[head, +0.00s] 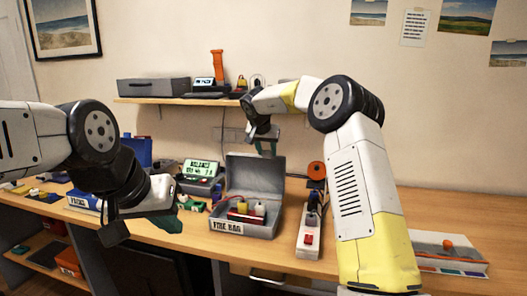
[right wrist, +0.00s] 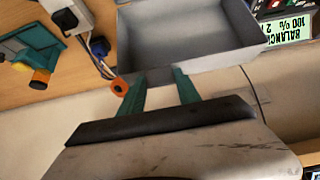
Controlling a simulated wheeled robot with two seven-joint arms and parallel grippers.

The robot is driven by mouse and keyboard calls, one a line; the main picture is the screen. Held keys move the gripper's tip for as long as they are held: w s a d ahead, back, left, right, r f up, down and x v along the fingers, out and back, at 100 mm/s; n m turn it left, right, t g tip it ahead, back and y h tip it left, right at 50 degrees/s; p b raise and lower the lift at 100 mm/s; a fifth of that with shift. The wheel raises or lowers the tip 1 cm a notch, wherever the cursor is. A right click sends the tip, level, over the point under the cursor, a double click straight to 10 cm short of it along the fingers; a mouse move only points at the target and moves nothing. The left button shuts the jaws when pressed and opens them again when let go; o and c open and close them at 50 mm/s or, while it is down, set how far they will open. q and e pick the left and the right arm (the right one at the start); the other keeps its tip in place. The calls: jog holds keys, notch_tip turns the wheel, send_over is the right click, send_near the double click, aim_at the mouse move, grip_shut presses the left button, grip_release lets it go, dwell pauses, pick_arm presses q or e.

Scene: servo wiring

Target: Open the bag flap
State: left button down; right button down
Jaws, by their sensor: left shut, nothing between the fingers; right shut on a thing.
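The grey bag (head: 232,224), a box-like case labelled "FIRE BAG", stands on the bench. Its flap (head: 254,174) is raised upright at the back, so the inside shows. A red item with red wires and yellow and white ends sits in it. My right gripper (head: 268,150) is at the flap's top edge. In the right wrist view its green fingers (right wrist: 158,90) stand on both sides of a small grey tab on the flap, shut on it. My left gripper (head: 170,223) is shut and empty, left of the bag; its fingertips are partly hidden by the wrist.
A balance charger with a green screen (head: 200,168) stands just left behind the bag. A white power strip (head: 309,230) with plugs is close on the right. An orange spool (head: 316,170) lies behind it. A tray (head: 445,252) is at the far right. A shelf (head: 180,100) hangs behind.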

jog(key=shift+a+f, duration=0.1)
jog(key=c, duration=0.8)
grip_release()
jog(key=shift+c, duration=0.2)
jog(key=v, duration=0.7)
jog(key=shift+s+r, duration=0.25)
jog(key=shift+r, duration=0.1)
